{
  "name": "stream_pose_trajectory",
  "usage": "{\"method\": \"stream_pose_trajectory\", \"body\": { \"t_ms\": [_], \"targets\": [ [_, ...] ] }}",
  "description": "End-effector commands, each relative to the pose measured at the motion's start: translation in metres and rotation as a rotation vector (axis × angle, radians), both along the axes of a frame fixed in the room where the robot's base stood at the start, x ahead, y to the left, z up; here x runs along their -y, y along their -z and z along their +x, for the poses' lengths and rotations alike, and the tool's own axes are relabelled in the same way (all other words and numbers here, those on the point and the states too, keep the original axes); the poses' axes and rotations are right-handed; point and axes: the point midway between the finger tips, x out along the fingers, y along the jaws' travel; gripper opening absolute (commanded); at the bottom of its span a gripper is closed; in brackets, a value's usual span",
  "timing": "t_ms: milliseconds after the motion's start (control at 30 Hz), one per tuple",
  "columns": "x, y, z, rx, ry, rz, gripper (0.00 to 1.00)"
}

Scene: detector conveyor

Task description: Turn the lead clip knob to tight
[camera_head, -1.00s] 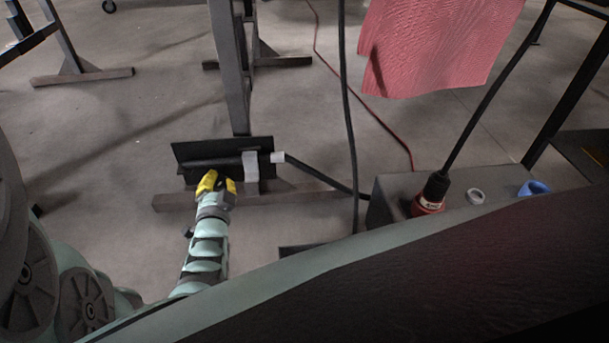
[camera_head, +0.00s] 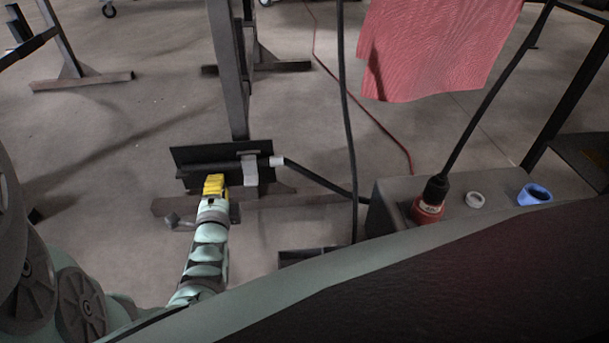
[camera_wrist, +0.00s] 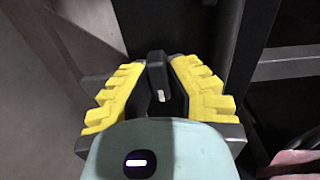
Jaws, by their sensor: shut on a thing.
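The lead clip knob (camera_wrist: 156,72) is a black bar with a small white mark at its near end, seen in the wrist view between my gripper's yellow fingers (camera_wrist: 159,66). The fingers are shut on it, one on each side. In the head view my gripper (camera_head: 214,183) is seen nearly edge-on at the lower front of a black plate (camera_head: 205,155). There the knob is hidden behind the fingers. A grey block (camera_head: 249,169) sits on the plate, just right of my gripper. The knob's tight marking cannot be seen.
A black cable (camera_head: 325,180) with a white end sleeve (camera_head: 277,161) runs right from the plate. A grey box (camera_head: 390,205) with a red connector (camera_head: 428,208), a white ring (camera_head: 474,200) and a blue ring (camera_head: 534,194) stands right. A grey post (camera_head: 229,75) rises behind the plate.

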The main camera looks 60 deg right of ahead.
Motion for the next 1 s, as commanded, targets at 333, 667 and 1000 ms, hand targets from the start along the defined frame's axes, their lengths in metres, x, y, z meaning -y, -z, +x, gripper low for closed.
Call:
{"method": "stream_pose_trajectory", "body": {
  "t_ms": [333, 667, 1000],
  "targets": [
    [-0.0016, 0.0035, 0.0001, 0.024, -0.002, 0.034, 0.0],
    [-0.0015, 0.0033, 0.0001, 0.024, -0.002, 0.032, 0.22],
    [-0.0007, 0.0012, 0.0002, 0.027, -0.001, 0.027, 0.46]
  ]
}}
